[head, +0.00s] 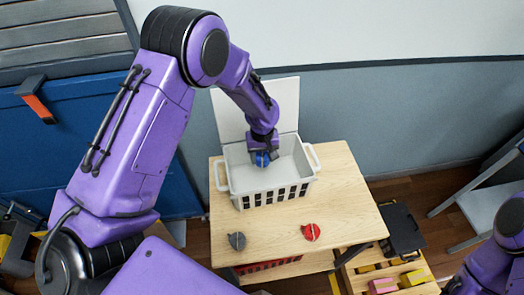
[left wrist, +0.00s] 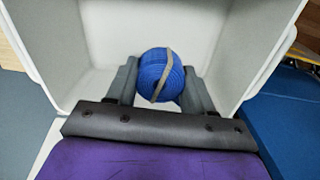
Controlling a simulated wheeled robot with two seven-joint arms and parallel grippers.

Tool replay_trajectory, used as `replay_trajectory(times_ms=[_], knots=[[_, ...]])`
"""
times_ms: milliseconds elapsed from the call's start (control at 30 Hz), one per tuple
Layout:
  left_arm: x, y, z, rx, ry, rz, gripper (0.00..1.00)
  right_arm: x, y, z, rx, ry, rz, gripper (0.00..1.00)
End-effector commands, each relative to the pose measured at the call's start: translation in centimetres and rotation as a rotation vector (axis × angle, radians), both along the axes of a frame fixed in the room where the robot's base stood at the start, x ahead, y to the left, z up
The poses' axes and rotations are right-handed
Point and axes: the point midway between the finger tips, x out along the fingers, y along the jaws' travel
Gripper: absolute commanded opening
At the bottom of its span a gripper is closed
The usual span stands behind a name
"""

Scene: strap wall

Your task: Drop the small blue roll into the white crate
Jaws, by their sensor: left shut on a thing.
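The small blue roll (head: 262,159) has a tan band around it, which shows clearly in the left wrist view (left wrist: 158,75). My left gripper (head: 263,155) is shut on it, with one dark finger on each side in the left wrist view (left wrist: 160,85). The white crate (head: 270,185) stands on the wooden table, with slots in its front wall and a handle at each side. The gripper and roll are over the crate's opening, within its walls as seen from above. I cannot tell how far the roll is from the crate floor. My right gripper is not in view.
A grey roll (head: 237,241) and a red roll (head: 311,232) lie on the wooden table (head: 345,205) in front of the crate. A white panel (head: 285,100) stands behind the crate.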

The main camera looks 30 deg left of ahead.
Motion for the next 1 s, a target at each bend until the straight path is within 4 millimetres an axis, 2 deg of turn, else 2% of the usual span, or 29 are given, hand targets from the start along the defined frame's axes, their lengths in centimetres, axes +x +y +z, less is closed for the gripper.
replay_trajectory(times_ms=[67, 100, 200, 467, 567, 900, 1000], knots=[[0.0, 0.1, 0.0, 0.000, 0.000, 0.001, 0.23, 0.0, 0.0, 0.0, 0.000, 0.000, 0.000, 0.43], [-0.1, 0.1, 0.0, 0.000, 0.000, 0.001, 0.55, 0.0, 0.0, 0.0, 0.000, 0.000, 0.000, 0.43], [-0.1, 0.1, 0.0, 0.000, 0.000, 0.001, 0.82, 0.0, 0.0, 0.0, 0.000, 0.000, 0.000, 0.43], [0.0, 0.1, 0.1, 0.000, 0.000, 0.001, 0.82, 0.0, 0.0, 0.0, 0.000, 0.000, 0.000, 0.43], [0.0, 0.0, 0.8, 0.001, -0.001, 0.001, 0.82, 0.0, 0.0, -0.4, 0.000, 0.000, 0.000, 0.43], [0.1, 0.0, 8.3, 0.001, -0.003, 0.001, 0.82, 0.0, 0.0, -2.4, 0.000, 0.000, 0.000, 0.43], [0.1, 0.0, 9.7, 0.001, -0.001, 0.002, 0.82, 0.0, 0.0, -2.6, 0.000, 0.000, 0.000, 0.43]])
